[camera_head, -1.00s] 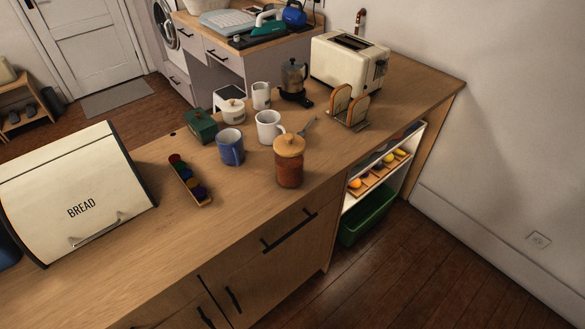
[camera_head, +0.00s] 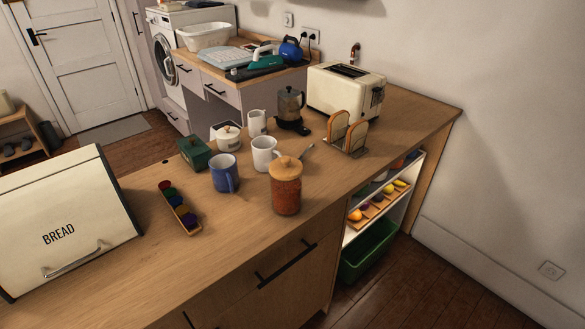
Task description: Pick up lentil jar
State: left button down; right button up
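The lentil jar (camera_head: 286,190) stands upright on the wooden counter (camera_head: 130,275), near its front edge. It has reddish-brown contents and a wooden lid with a knob. A white mug (camera_head: 263,152) stands just behind it and a blue mug (camera_head: 224,174) stands to its left. Neither of my grippers shows in the head view.
A coffee pod holder (camera_head: 180,208), green box (camera_head: 194,152), sugar pot (camera_head: 229,136), small white jug (camera_head: 257,122), coffee maker (camera_head: 291,106), toast rack (camera_head: 345,135) and toaster (camera_head: 345,91) surround the jar. A bread bin (camera_head: 65,225) stands left. The counter in front of the pod holder is clear.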

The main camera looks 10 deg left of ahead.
aim_at(286, 196)
jog(key=u, duration=0.55)
jog(key=k, duration=1.25)
jog(key=z, duration=0.15)
jog(key=i, duration=1.7)
jog(key=u, duration=0.65)
